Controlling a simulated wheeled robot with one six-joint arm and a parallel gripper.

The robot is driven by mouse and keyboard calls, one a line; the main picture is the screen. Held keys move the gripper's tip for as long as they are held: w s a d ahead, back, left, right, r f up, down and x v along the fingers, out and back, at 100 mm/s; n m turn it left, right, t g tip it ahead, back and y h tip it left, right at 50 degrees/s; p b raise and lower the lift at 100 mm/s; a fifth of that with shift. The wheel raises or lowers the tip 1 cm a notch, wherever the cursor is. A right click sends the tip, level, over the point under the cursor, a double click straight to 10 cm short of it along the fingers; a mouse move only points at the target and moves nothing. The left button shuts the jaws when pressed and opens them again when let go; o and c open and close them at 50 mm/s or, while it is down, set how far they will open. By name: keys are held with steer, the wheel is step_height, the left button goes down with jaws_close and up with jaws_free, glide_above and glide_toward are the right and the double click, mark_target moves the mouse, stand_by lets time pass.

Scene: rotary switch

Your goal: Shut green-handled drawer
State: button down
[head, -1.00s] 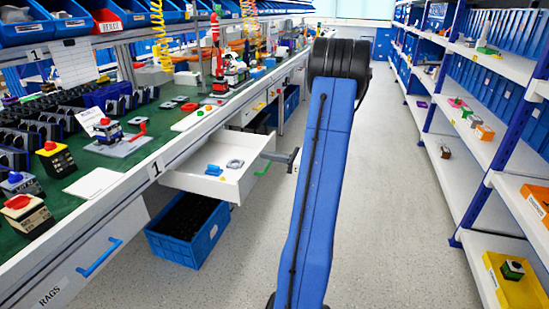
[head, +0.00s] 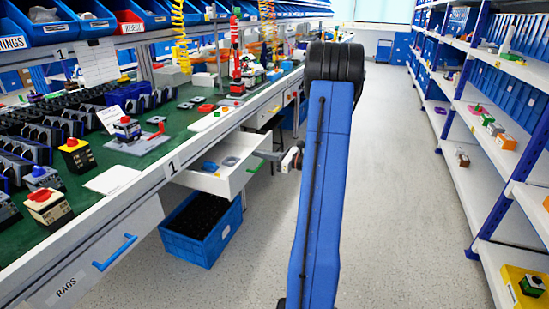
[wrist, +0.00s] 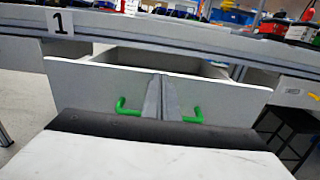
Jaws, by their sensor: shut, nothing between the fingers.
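The drawer with the green handle stands partly open below the bench edge in the head view, its pale front (head: 240,184) out over the floor. Its green handle (head: 254,166) shows on that front. In the wrist view the drawer front (wrist: 90,88) faces me, and both ends of the green handle (wrist: 122,107) show beside my fingers. My gripper (wrist: 161,98) is shut and empty, with its fingertips at the drawer front, in the middle of the handle. The fingers hide the handle's middle. In the head view my gripper (head: 272,155) is partly behind my arm.
Inside the drawer lie a blue part (head: 210,166) and a grey part. A blue crate (head: 200,245) stands on the floor below. A shut drawer with a blue handle (head: 114,252) is nearer. Shelving (head: 485,120) lines the right, with an open aisle between.

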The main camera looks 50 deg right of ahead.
steer(key=x, duration=1.3)
steer(key=shift+w, duration=0.1)
